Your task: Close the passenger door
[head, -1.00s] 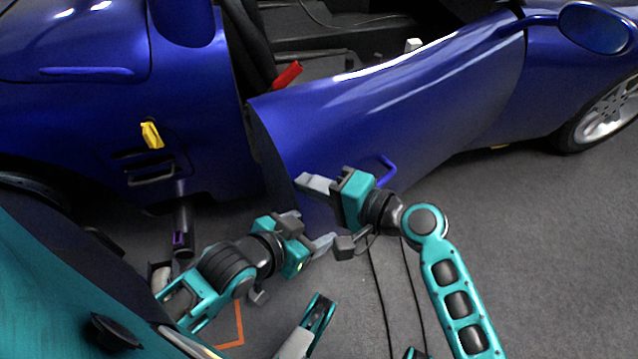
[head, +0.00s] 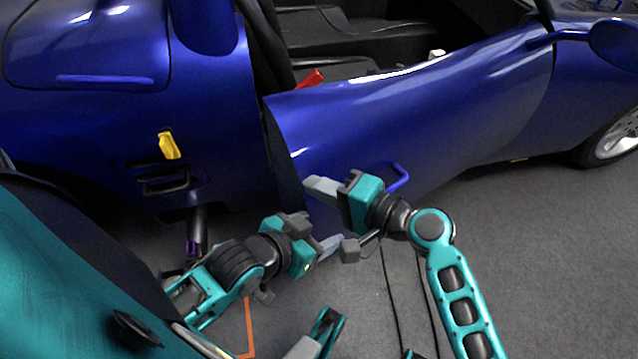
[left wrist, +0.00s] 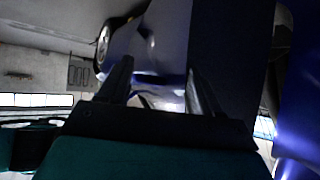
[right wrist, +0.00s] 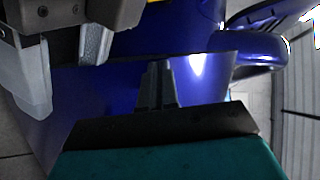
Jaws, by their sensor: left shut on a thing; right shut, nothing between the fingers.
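The blue passenger door (head: 420,125) stands ajar, with a dark gap between its rear edge and the car body. A blue handle (head: 399,178) sits on its outer face. My left gripper (head: 338,250) is at the lower rear part of the door, its fingers shut on the door's edge; the exact contact is hard to see. In the left wrist view its fingers (left wrist: 158,88) are apart with blue panel between them. My right gripper (head: 325,192) is shut and empty close to the door's outer face, above my left gripper. Its closed fingers also show in the right wrist view (right wrist: 157,85).
The blue car body (head: 90,105) with a yellow part (head: 169,146) is to the left. A mirror (head: 612,45) and front wheel (head: 612,135) are at the right. Black cables (head: 388,290) lie on the grey floor (head: 540,260), which is clear at the lower right.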

